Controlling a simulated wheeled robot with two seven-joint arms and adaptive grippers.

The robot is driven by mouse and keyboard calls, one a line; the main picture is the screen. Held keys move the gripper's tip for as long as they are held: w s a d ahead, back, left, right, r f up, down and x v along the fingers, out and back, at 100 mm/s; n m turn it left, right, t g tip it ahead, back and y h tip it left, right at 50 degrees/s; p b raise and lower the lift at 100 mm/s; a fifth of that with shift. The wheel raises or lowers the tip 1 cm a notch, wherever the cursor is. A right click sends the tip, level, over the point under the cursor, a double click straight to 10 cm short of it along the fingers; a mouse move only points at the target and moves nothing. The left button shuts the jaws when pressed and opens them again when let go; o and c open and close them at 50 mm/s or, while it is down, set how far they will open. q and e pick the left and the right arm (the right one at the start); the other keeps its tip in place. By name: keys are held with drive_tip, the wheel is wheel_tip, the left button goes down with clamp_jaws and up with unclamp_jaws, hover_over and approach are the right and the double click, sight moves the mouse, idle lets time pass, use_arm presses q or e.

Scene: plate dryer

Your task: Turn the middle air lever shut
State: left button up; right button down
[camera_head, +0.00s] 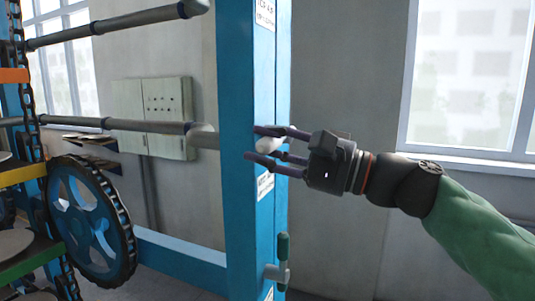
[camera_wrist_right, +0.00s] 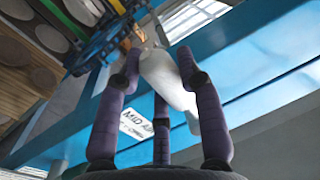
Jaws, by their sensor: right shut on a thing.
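The middle air lever (camera_head: 268,146) is on the blue post (camera_head: 240,200), and its pale grey-white part shows between my right fingers. My right gripper (camera_head: 258,144) reaches in from the right and is shut on this lever. In the right wrist view the pale lever (camera_wrist_right: 168,78) lies between the purple fingers (camera_wrist_right: 165,80), with a white label reading "MID A..." (camera_wrist_right: 136,124) behind it. The fingers cover part of the lever, so its exact angle is hard to tell. My left gripper is not in view.
A lower lever with a green upright handle (camera_head: 283,248) sits on the same post. Pipes (camera_head: 120,126), a chain and a blue toothed wheel (camera_head: 92,220) are at left. A grey wall cabinet (camera_head: 155,115) and windows (camera_head: 470,80) are behind.

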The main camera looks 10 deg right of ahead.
drive_tip(key=shift+d+r, duration=0.1)
drive_tip(key=shift+r, duration=0.1)
drive_tip(key=c, duration=0.8)
unclamp_jaws()
drive_tip(key=shift+o, duration=0.2)
drive_tip(key=shift+f, duration=0.15)
drive_tip(key=v, duration=1.2)
